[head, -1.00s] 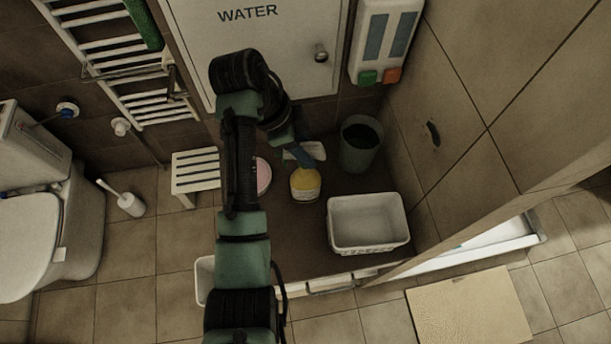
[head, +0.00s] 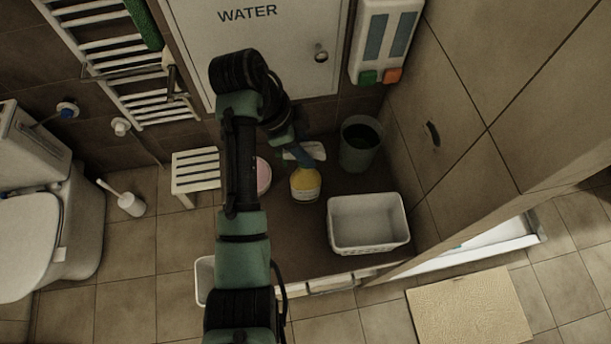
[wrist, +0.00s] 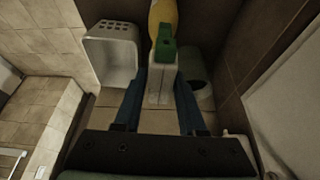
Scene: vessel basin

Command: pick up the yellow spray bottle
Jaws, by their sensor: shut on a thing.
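My gripper (head: 302,156) is at the head of the bottle, reaching in from above. In the wrist view the bottle's yellow body (wrist: 163,12) is at the top edge, with a green part and the white head below it. The blue fingers of my gripper (wrist: 161,80) lie on either side of the white head, shut on it. Whether the bottle's base touches the basin floor cannot be told.
A white basket (head: 368,222) stands right of the bottle, and a grey-green bucket (head: 360,145) behind it to the right. A pink round item (head: 263,175) is close on the left, partly behind my arm. A white slatted stool (head: 196,172) stands further left.

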